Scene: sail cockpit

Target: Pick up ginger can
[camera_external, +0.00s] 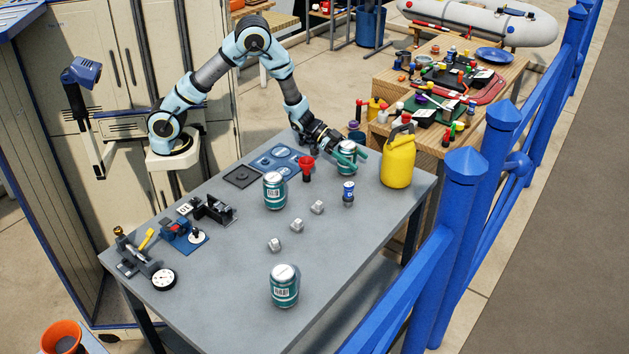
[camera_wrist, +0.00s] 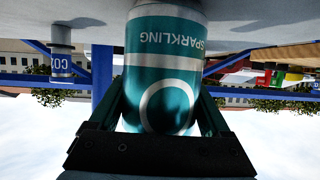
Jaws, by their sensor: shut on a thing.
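Three similar teal and silver cans are on the grey table. One can (camera_external: 347,164) is at the far end, between the fingers of my gripper (camera_external: 348,155). My gripper is shut on it from the side. A second can (camera_external: 275,191) stands mid-table, and a third can (camera_external: 284,286) stands near the front. I cannot read a ginger label on any can.
A small blue and white CO2 cartridge (camera_external: 348,194) stands close to the held can; it also shows in the wrist view (camera_wrist: 61,64). Metal cubes (camera_external: 297,226) lie mid-table.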

